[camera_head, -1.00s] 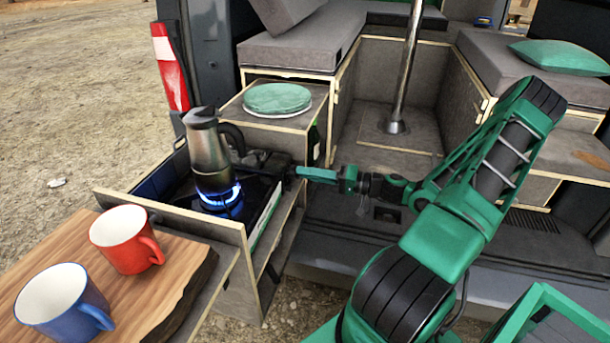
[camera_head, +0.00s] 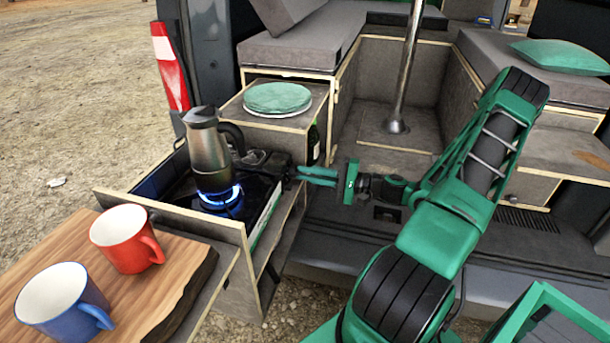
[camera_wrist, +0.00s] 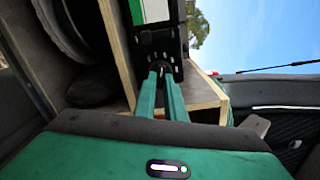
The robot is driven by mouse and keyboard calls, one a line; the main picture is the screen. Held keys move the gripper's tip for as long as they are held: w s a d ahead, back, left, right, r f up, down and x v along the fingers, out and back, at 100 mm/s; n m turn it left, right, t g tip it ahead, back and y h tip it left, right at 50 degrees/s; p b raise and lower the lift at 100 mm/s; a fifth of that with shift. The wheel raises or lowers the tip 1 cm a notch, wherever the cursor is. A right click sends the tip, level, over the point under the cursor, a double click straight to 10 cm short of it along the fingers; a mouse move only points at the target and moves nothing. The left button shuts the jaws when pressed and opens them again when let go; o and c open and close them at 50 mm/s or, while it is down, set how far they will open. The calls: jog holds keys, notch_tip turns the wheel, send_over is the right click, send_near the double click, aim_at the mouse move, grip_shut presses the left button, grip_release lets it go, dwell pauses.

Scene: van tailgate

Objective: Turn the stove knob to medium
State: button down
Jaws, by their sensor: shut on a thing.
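The stove (camera_head: 262,190) sits in a pull-out drawer at the van's rear, with a blue flame (camera_head: 222,200) burning under a metal moka pot (camera_head: 207,150). My gripper (camera_head: 299,171) reaches in from the right to the stove's right side. In the wrist view, my gripper's two green fingers (camera_wrist: 160,72) converge and are shut on the small dark stove knob (camera_wrist: 160,66) at the black stove panel (camera_wrist: 155,42). White marks show around the knob. In the head view the knob is too small and covered to read its setting.
A red mug (camera_head: 125,238) and a blue mug (camera_head: 62,302) stand on a wooden board (camera_head: 165,290) at the lower left. A metal pole (camera_head: 408,75) rises from the van floor.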

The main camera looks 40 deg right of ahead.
jog(key=shift+d+f+m, duration=0.15)
jog(key=shift+f+m, duration=0.05)
jog(key=shift+m, duration=0.4)
jog(key=c, duration=1.8)
grip_release()
jog(key=v, duration=1)
jog(key=shift+s+d, duration=0.25)
jog(key=shift+s, duration=0.05)
jog(key=shift+a, duration=0.1)
